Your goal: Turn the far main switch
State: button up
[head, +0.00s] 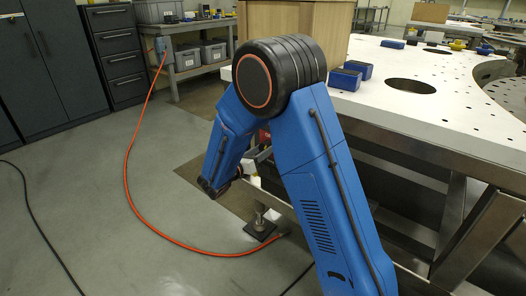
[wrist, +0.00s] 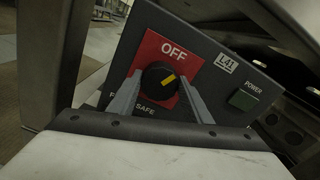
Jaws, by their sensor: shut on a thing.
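In the wrist view a black rotary switch knob (wrist: 157,82) sits on a red square plate (wrist: 178,47) marked OFF at the top. Its yellow mark points to the upper right of the picture. My gripper (wrist: 160,88) has one grey finger on each side of the knob and is shut on it. The fingers partly cover the lettering below; SAFE can be read. The plate is on a dark panel (wrist: 215,84) with a label that seems to read L41 and a dark green POWER button (wrist: 243,99). In the head view my arm hides the gripper and the knob.
A metal frame post (wrist: 68,60) stands left of the panel, and dark frame parts lie to its right. In the head view a white table top (head: 440,117) with round holes carries blue blocks (head: 345,79). An orange hose (head: 128,160) lies on the floor.

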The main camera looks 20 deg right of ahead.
jog(key=n, duration=0.5)
jog(key=shift+f, duration=0.1)
dwell(0.4)
jog(key=o, duration=1.1)
jog(key=shift+c, duration=0.2)
jog(key=shift+a, duration=0.1)
jog(key=v, duration=1.7)
jog(key=shift+s+a, duration=0.1)
